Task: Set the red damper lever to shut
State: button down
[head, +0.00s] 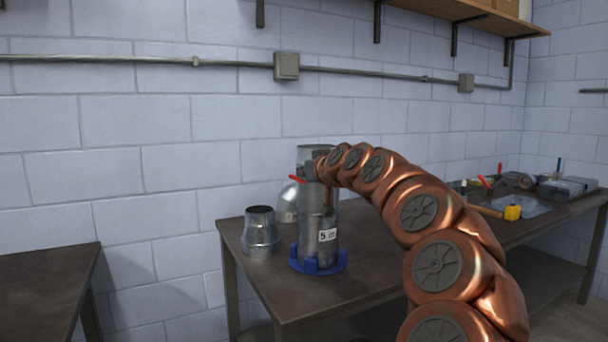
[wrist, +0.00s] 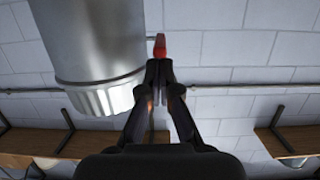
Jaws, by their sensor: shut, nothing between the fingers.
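The red damper lever (head: 297,179) shows in the head view as a short red piece at the upper left side of the upright galvanized duct (head: 314,228). The duct carries a "5 in" label and stands in a blue holder (head: 318,264). In the wrist view the red lever (wrist: 159,46) is right beside the duct (wrist: 95,45). My gripper (wrist: 158,65) is shut and empty, its fingertips just at the lever's end; I cannot tell whether they touch it. In the head view my arm covers part of the duct's top, and the fingers are hard to make out.
A small silver reducer (head: 260,232) stands left of the duct, and a silver elbow (head: 287,203) is behind it.

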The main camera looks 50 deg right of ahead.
notch_tip(320, 180, up, 4)
jog(key=shift+f+p, duration=0.25)
jog(key=shift+p, duration=0.35)
jog(key=v, duration=1)
jog(key=w+a+f+n+g+y, duration=0.1)
jog(key=w+a+f+y, duration=0.15)
jog(key=a, duration=0.35)
jog(key=w+a+f+n+g+y, duration=0.1)
jog(key=w+a+f, duration=0.1)
jog(key=a+f, duration=0.3)
jog(key=s+a+f+n+g+y, duration=0.1)
jog(key=s+a+f+g+y, duration=0.15)
jog(key=a+f, duration=0.75)
jog(key=s+a+f+n+g+y, duration=0.1)
jog(key=s+a+f+n+g, duration=0.2)
jog(key=a+f, duration=0.8)
jog(key=s+a+f+m+g+h, duration=0.1)
jog(key=s+a+f+g, duration=0.2)
jog(key=s+f, duration=0.35)
jog(key=s+a+f+g, duration=0.2)
jog(key=s+f+g, duration=0.15)
jog(key=s, duration=0.65)
jog(key=s+a+f+m+g+h, duration=0.1)
jog(key=s+a+f+g, duration=0.25)
jog(key=s, duration=0.45)
notch_tip(320, 180, up, 19)
jog(key=t+p, duration=0.1)
jog(key=p, duration=1.6)
jog(key=shift+d+p, duration=0.4)
